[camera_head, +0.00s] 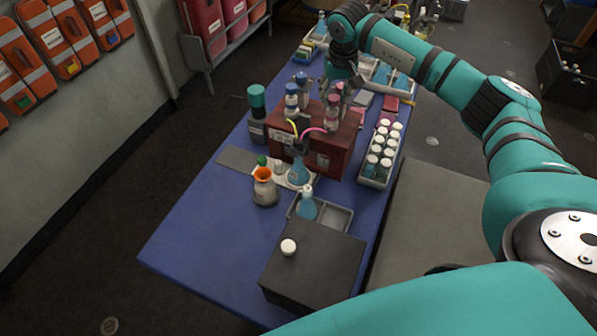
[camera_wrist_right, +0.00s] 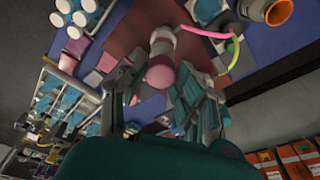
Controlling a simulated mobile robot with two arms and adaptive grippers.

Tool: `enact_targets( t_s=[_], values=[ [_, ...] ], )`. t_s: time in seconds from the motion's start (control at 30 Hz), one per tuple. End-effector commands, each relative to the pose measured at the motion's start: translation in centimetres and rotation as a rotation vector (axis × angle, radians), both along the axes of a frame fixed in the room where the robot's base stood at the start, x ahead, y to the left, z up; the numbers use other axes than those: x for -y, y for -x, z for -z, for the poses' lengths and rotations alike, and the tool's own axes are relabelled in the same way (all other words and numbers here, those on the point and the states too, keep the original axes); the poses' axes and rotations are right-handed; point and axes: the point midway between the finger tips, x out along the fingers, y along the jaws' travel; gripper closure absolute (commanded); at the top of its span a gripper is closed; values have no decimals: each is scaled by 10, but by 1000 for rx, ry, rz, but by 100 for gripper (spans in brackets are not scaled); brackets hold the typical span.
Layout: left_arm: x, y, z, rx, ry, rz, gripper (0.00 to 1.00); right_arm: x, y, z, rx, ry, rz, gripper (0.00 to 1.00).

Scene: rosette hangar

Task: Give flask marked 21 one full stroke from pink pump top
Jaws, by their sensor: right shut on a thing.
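The pink pump top (camera_head: 333,100) is on a pump bottle standing at the red-brown box (camera_head: 344,147). My right gripper (camera_head: 339,88) comes from above and is shut on this top. The right wrist view shows the pink top (camera_wrist_right: 159,77) between the fingers (camera_wrist_right: 153,98). A pink tube (camera_head: 313,130) runs from the pump toward a flask of blue liquid (camera_head: 299,174), which stands on a pale plate in front of the box. The flask's mark is too small to read surely. My left gripper is out of view.
A blue-topped pump (camera_head: 292,91) with a yellow tube stands left of the pink one. The table's front left (camera_head: 205,230) is clear.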

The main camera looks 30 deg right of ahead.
Motion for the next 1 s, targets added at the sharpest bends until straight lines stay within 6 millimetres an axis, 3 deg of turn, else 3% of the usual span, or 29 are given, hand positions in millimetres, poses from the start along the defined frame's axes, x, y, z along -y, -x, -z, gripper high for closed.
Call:
enact_targets(
  t_s=[1.0],
  values=[
    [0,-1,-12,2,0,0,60,0,0,-20,2,1,0,88]
  ],
)
